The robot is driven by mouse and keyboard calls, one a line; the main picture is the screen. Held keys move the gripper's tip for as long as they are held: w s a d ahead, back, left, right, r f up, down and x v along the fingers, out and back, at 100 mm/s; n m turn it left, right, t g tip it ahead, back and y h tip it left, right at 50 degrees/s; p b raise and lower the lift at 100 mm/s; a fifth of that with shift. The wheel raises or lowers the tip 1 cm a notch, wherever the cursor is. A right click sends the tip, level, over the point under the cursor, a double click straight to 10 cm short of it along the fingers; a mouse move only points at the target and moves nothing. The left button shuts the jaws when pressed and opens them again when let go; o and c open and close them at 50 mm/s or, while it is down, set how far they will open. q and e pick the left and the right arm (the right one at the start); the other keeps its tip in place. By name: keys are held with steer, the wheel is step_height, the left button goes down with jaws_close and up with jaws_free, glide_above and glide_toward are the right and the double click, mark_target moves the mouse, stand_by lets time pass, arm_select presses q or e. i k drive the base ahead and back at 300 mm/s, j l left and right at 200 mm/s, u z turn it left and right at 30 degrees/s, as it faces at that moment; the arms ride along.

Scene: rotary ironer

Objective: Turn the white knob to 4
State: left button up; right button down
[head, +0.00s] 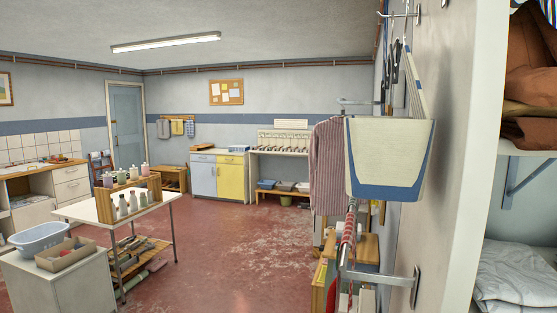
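I cannot make out a white knob or its numbers anywhere in the head view. I also cannot pick out a rotary ironer for certain. A pale unit (283,134) with a row of small dark parts along it stands against the far wall, too small to read. Neither of my grippers shows in this view.
A white trolley table (85,210) with bottles stands at left. In front of it is a cabinet (60,285) with a blue basin (39,237). A white-blue bin (388,155) hangs close on the right wall, by a striped garment (328,170). The red floor (225,250) is open mid-room.

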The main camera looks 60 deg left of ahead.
mark_target(374, 211)
steer(key=i+j+u, duration=0.1)
steer(key=j+u, duration=0.2)
steer(key=i+j+u, duration=0.3)
steer(key=j, duration=0.2)
steer(key=i+j+u, duration=0.1)
steer(key=j+u, duration=0.2)
steer(key=j, duration=0.1)
